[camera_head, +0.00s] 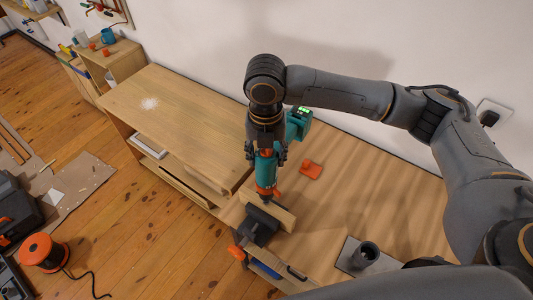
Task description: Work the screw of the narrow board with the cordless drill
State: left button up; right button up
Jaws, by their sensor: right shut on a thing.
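My right gripper (266,155) is shut on the teal and orange cordless drill (299,124), which it holds upright with the nose pointing down. The drill's orange and dark nose is just over a narrow light-wood board (275,212). The board stands on edge in a dark vise (258,227) at the front edge of the workbench. The screw is too small or hidden under the drill's tip to make out, and I cannot tell whether the tip touches it. My left gripper is not in view.
An orange piece (311,170) lies on the workbench (350,190) right of the drill. A grey plate with a dark cylinder (364,255) is at the bench's front right. A lower wooden cabinet (180,110) stands at left. An orange cable reel (42,252) is on the floor.

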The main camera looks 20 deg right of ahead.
jog(key=shift+w+f, duration=0.1)
jog(key=shift+f, duration=0.1)
dwell(1.1)
notch_tip(320, 180, up, 3)
jog(key=p, duration=0.3)
jog(key=shift+f, duration=0.2)
jog(key=shift+r, duration=2.2)
